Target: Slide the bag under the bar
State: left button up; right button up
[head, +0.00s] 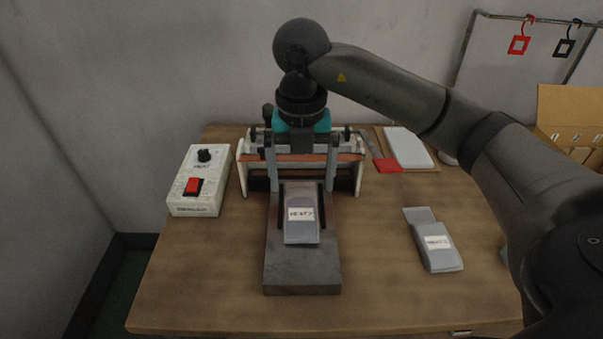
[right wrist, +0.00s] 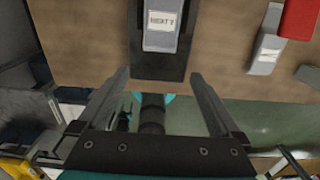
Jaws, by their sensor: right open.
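A grey bag with a white label (head: 302,232) lies on the dark grey plate (head: 302,272) in front of the sealer. It also shows at the top of the right wrist view (right wrist: 160,40). The sealer's orange-brown bar (head: 346,157) runs across behind the bag, between pale side frames. My right gripper (head: 300,178) points down in front of the bar, over the bag's far end. Its fingers are apart, one on each side of the bag, and hold nothing. Whether any of the bag's far end lies under the bar is hidden. My left gripper is not in view.
A second labelled bag (head: 437,246) lies on the table (head: 380,290) at the right. A white control box with a red switch (head: 198,181) stands left. A white pad (head: 408,147) and red piece (head: 388,165) lie back right. A cardboard box (head: 570,110) is far right.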

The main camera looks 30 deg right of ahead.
aim_at(301, 235)
notch_tip(301, 235, down, 15)
jog(key=b, duration=0.2)
jog(key=shift+f+b, duration=0.15)
jog(key=shift+b, duration=0.15)
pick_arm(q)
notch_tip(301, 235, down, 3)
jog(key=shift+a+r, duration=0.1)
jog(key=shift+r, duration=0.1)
